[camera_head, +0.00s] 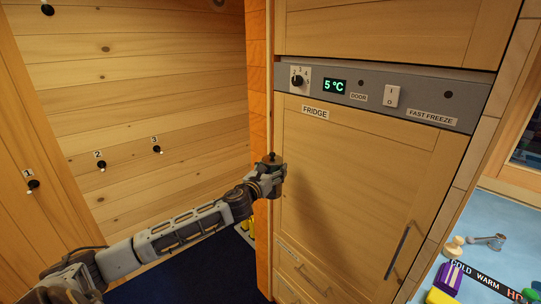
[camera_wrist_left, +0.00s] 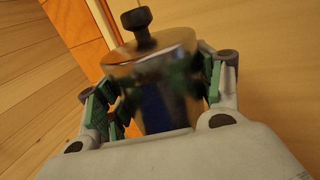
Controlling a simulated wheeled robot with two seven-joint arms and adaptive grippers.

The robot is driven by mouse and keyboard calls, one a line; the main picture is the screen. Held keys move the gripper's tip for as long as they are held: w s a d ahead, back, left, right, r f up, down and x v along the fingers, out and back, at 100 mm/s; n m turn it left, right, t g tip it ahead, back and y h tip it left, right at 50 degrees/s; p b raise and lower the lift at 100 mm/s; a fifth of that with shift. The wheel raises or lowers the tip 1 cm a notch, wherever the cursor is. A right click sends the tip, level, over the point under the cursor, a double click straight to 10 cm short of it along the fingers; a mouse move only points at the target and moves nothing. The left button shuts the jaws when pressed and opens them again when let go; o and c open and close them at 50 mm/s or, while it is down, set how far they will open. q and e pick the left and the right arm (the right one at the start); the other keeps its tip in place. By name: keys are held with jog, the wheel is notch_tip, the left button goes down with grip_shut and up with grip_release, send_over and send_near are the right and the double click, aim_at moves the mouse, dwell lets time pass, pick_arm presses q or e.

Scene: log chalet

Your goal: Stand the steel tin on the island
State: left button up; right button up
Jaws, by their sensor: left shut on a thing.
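My left gripper (camera_head: 270,172) is shut on the steel tin (camera_head: 271,159), holding it up in front of the edge of the fridge cabinet. In the left wrist view, the shiny steel tin (camera_wrist_left: 152,66) with a dark knob on its lid sits between the green finger pads of the left gripper (camera_wrist_left: 160,95). The knob points up in the head view, and the tin looks about upright. Its lower part is hidden by the gripper. The island cannot be made out in these views. My right gripper is not in view.
The wooden fridge front (camera_head: 350,180) stands close beside the tin, under a grey control panel (camera_head: 375,92). A log wall with numbered black hooks (camera_head: 101,165) is at left. A blue counter (camera_head: 500,262) with a tap, a purple item (camera_head: 447,277) and other small things is at lower right.

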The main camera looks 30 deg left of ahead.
pick_arm(q)
jog(key=s+d+f+h, duration=0.1)
jog(key=s+d+f, duration=1.2)
jog(key=d+f, duration=0.3)
jog(key=shift+s+d+f+m, duration=0.2)
jog(key=shift+d+f+m, duration=0.2)
jog(key=shift+f, duration=0.1)
jog(key=shift+s, duration=0.1)
dwell(0.4)
